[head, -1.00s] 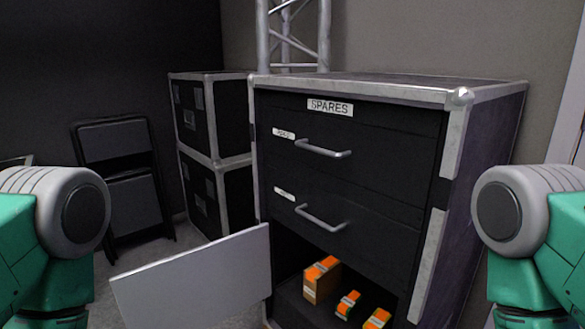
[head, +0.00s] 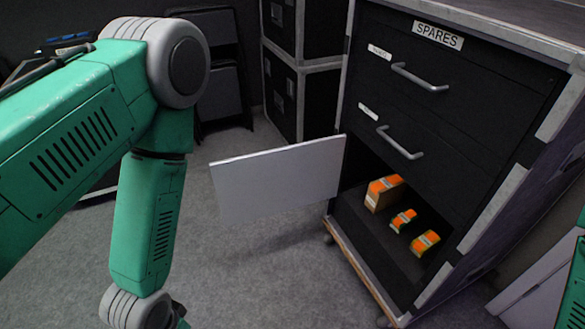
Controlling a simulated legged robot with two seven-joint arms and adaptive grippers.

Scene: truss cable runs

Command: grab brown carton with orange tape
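A brown carton with orange tape (head: 382,193) stands in the open bottom compartment of the black SPARES case (head: 470,125). It is the largest and leftmost of three cartons there. Two smaller cartons with orange tops, a middle one (head: 403,220) and a right one (head: 424,243), sit in a row beside it. My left arm hangs at the left of the head view, well apart from the case. Its gripper is below the picture edge. Only a sliver of my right arm shows at the right edge, and its gripper is not visible.
A pale door panel (head: 280,180) stands open to the left of the compartment. Two closed drawers with handles (head: 420,78) are above it. Stacked black cases (head: 300,85) and a folded chair (head: 225,85) are behind. Grey floor (head: 270,265) is clear in front.

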